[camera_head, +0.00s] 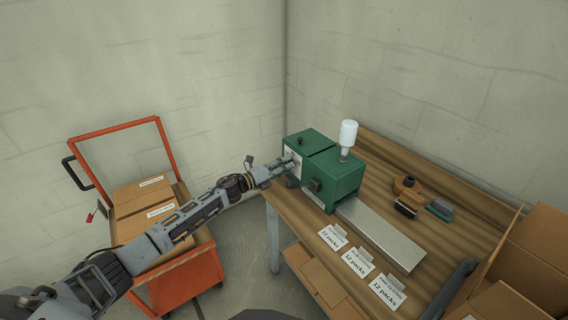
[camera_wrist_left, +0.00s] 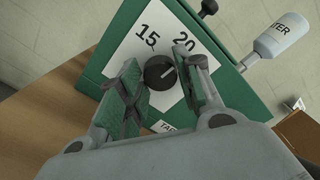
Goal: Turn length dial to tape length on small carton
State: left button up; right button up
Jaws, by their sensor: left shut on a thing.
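The green tape machine (camera_head: 338,178) stands at the table's left end. Its white scale plate (camera_wrist_left: 122,50) shows 15 and 20 in the left wrist view. The black length dial (camera_wrist_left: 156,78) sits below the numbers; its pale line slants up and right, roughly to the 20 side. My left gripper (camera_head: 291,164) is at the machine's left face. In the left wrist view its green-padded fingers (camera_wrist_left: 160,88) are shut on the dial, one on each side. My right gripper is not in view. I cannot tell which carton is the small one.
A white-topped water bottle (camera_head: 348,134) stands on the machine. A metal plate (camera_head: 385,238) runs along the wooden table (camera_head: 400,165). Several "12 packs" cards (camera_head: 358,262) line its front. An orange trolley (camera_head: 172,290) holds cartons (camera_head: 142,198). Open cartons (camera_head: 530,255) stand right.

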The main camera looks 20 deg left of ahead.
pick_arm(q)
jog(key=shift+n, duration=0.6)
jog(key=o, duration=1)
jog(key=shift+a, duration=0.1)
jog(key=v, duration=1.1)
jog(key=shift+s+a, duration=0.25)
jog(key=shift+s, duration=0.1)
dwell(0.7)
